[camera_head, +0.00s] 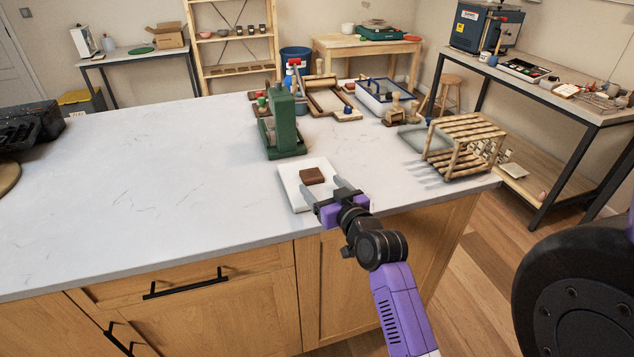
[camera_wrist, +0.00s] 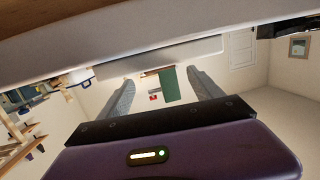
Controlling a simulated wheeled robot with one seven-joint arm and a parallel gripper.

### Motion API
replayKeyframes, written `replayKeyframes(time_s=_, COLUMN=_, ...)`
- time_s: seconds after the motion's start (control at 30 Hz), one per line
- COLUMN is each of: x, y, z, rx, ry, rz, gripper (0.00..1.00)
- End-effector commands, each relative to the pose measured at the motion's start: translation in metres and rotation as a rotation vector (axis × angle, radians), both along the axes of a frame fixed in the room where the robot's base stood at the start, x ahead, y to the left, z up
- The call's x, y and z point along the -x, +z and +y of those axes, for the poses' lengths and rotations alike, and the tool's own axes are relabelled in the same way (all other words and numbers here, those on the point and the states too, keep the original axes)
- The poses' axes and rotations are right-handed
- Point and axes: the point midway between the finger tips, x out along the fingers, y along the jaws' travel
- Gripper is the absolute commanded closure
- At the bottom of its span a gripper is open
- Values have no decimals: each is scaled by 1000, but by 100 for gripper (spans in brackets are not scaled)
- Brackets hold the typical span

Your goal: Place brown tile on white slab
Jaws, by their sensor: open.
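The brown tile (camera_head: 312,175) lies flat on the white slab (camera_head: 290,187), near its middle, in the head view. The slab lies on the counter close to its front edge. My gripper (camera_head: 325,188) is open, its two fingers pointing away from the counter's front edge over the near part of the slab. The tile is just beyond the fingertips and looks apart from them. In the wrist view, which is upside down, the open fingers (camera_wrist: 160,86) show with the slab's pale edge (camera_wrist: 160,54) above them. The tile cannot be made out clearly there.
A green press (camera_head: 285,130) stands behind the slab. A wooden rack (camera_head: 465,146) stands at the counter's right end. Wooden frames (camera_head: 330,98) and a blue-edged tray (camera_head: 383,93) lie farther back. The counter's left part is mostly clear.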

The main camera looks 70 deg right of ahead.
Motion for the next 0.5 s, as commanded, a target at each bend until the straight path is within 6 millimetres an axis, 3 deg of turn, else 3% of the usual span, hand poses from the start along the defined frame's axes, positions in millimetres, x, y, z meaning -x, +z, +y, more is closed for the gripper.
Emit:
replayKeyframes(time_s=0.2, x=33, y=4, z=31, rx=-1, ry=1, rz=3, gripper=25)
replayKeyframes(time_s=0.5, x=54, y=10, z=49, rx=0, ry=0, rz=0, gripper=25)
